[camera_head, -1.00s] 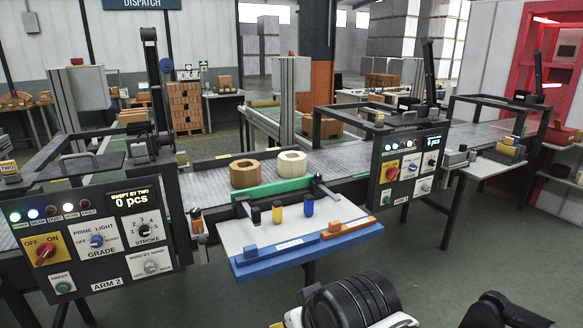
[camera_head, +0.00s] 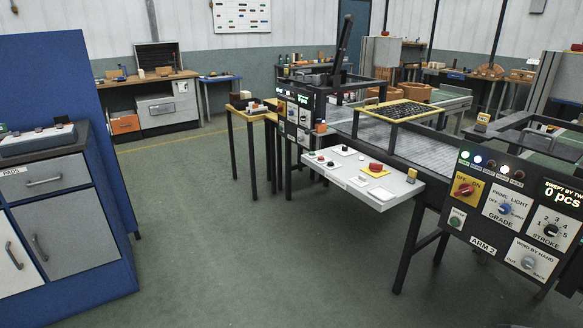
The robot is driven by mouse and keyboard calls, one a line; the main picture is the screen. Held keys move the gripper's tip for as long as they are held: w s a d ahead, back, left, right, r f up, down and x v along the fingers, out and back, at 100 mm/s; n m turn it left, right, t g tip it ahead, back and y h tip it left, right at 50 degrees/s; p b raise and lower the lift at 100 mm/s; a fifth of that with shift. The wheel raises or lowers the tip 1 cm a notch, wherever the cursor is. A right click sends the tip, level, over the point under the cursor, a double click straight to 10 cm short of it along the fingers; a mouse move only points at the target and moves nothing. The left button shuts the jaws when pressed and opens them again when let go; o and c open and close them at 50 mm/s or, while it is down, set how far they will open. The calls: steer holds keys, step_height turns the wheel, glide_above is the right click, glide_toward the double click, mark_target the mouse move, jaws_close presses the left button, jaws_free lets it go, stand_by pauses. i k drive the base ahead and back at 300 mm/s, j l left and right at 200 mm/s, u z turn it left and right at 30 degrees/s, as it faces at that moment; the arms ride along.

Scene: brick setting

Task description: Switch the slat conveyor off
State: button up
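The slat conveyor (camera_head: 440,145) runs with its grey slatted bed from the front right toward the back left. A white sloped console (camera_head: 402,187) stands in front of it. The console carries several small buttons and a large red mushroom button (camera_head: 376,167) on a yellow plate. To its right, the black ARM 2 panel (camera_head: 476,242) holds a red OFF/ON rotary switch (camera_head: 464,189) on a yellow plate, and its counter reads 0 pcs. I cannot tell from these frames whether the slats move. My gripper is not in view.
Another black panel (camera_head: 293,112) stands at the far left end of the conveyor, behind a small dark table (camera_head: 238,113). A blue partition (camera_head: 85,105) and a grey cabinet (camera_head: 60,215) stand at the left. The green floor between is clear.

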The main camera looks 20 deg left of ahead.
mark_target(373, 166)
steer(key=u, duration=0.2)
steer(key=i+j, duration=0.15)
steer(key=i, duration=0.4)
steer(key=i+j+z, duration=0.15)
steer(key=i, duration=0.4)
steer(key=i+j, duration=0.15)
steer(key=i, duration=0.35)
steer(key=i+j+z, duration=0.15)
steer(key=i, duration=0.4)
steer(key=i+j, duration=0.3)
steer(key=i, duration=0.2)
steer(key=i+z, duration=0.05)
